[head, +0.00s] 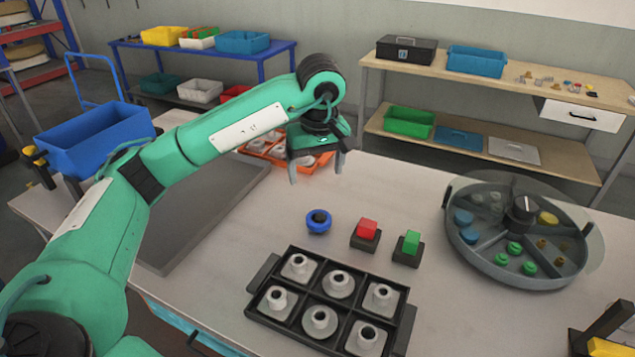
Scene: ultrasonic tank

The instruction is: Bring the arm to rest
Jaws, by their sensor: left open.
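My left arm is green and reaches in from the left across the table (420,185). Its gripper (312,176) is open and points down above the back part of the table, in front of an orange tray (325,160). The gripper and wrist hide part of that tray. I see nothing between the fingers. My right gripper is not clearly in view.
A black tray (252,312) with several white flanged parts stands at the front. Behind it are a blue knob (318,221), a red button (366,229) and a green button (411,242). A round divided container (470,268) is at right, a sunken grey basin (205,225) at left.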

